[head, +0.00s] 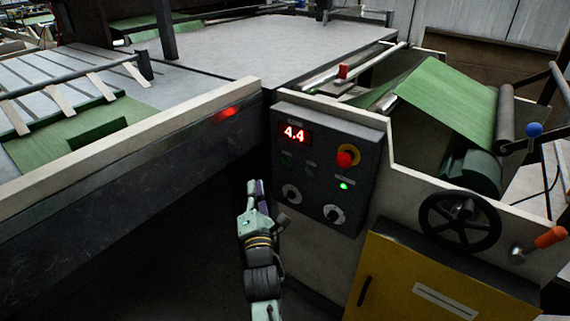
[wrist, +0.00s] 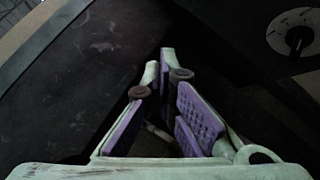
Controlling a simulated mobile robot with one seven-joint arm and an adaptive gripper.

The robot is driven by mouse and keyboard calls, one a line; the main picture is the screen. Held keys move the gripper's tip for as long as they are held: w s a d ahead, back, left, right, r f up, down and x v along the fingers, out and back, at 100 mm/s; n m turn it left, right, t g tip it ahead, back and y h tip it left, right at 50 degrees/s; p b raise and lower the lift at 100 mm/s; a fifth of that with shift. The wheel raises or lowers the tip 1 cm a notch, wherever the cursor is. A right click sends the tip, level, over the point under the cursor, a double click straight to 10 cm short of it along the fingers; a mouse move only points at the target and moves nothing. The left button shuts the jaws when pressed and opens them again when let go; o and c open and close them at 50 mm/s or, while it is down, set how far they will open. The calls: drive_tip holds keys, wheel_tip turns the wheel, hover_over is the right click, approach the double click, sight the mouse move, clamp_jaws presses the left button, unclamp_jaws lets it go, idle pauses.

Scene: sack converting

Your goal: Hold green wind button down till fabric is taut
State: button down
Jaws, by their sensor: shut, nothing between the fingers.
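The control panel (head: 325,170) is a dark box on the machine's end, with a red display (head: 294,134) reading 4.4. A small dim green button (head: 286,160) sits below the display; a bright green light (head: 344,186) glows lower right. I cannot tell for sure which is the wind button. The green fabric (head: 450,100) slopes smoothly down to the right, by a roll (head: 474,172); its tension is hard to judge. My gripper (head: 256,184) is shut and empty, left of the panel's lower edge. The wrist view shows its purple-padded fingers (wrist: 163,68) with tips together.
A red stop button on yellow (head: 347,157) and two round knobs (head: 333,214) are on the panel. A black handwheel (head: 460,222), an orange-handled lever (head: 548,238) and a yellow cabinet door (head: 430,285) lie right. The pale machine rail (head: 130,140) runs left. One knob (wrist: 293,38) shows in the wrist view.

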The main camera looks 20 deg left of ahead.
sight(285, 162)
idle(0.3)
drive_tip(key=w+d+b, duration=0.3)
drive_tip(key=w+b, duration=0.1)
drive_tip(key=w, duration=0.4)
drive_tip(key=shift+w, duration=0.15)
drive_tip(key=shift+w+f+b, duration=0.15)
drive_tip(key=shift+w+b, duration=0.05)
drive_tip(key=shift+b, duration=0.35)
idle(1.0)
drive_tip(key=shift+w+d+b, duration=0.3)
drive_tip(key=shift+w+b, duration=0.3)
drive_tip(key=shift+b, duration=0.05)
idle(4.6)
